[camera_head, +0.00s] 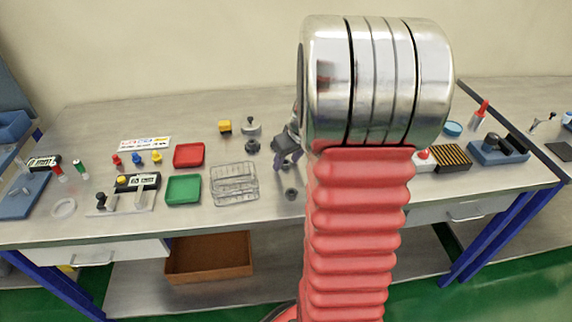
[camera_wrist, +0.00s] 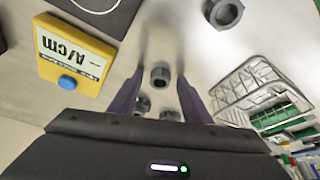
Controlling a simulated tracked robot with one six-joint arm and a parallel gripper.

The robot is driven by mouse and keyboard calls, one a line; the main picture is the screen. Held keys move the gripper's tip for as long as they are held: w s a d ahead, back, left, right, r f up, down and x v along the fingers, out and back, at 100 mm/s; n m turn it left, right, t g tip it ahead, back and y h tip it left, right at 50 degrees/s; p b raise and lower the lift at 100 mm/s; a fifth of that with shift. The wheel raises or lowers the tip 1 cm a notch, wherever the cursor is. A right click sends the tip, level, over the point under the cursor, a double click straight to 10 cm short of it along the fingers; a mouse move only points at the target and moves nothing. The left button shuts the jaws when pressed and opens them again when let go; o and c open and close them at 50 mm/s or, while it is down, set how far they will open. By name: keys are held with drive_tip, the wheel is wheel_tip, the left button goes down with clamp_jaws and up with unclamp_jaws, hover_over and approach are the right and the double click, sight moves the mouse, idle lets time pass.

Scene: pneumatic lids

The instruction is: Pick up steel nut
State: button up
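A dark grey steel nut (camera_wrist: 160,76) with a round hole shows between my fingers in the wrist view. Whether it lies on the bench or higher is hard to tell. More small dark parts (camera_wrist: 142,104) show below it, partly hidden by my gripper body. A larger hex nut (camera_wrist: 224,12) lies at the top, right of the fingers. My gripper (camera_wrist: 160,88) is open, with a clear gap on both sides of the nut. In the head view my gripper (camera_head: 284,160) is partly behind my arm. Dark nuts lie beside it, one to its left (camera_head: 252,146) and one in front (camera_head: 291,194).
A yellow meter (camera_wrist: 72,58) is left of my fingers and a wire basket (camera_wrist: 235,92) is close on the right. Red (camera_head: 189,155) and green (camera_head: 184,190) trays stand farther left on the metal bench. My arm hides the bench's middle.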

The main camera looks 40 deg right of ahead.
sight(288, 164)
drive_tip(key=c, duration=1.1)
drive_tip(key=shift+o, duration=0.2)
wheel_tip(288, 164, up, 10)
idle(0.5)
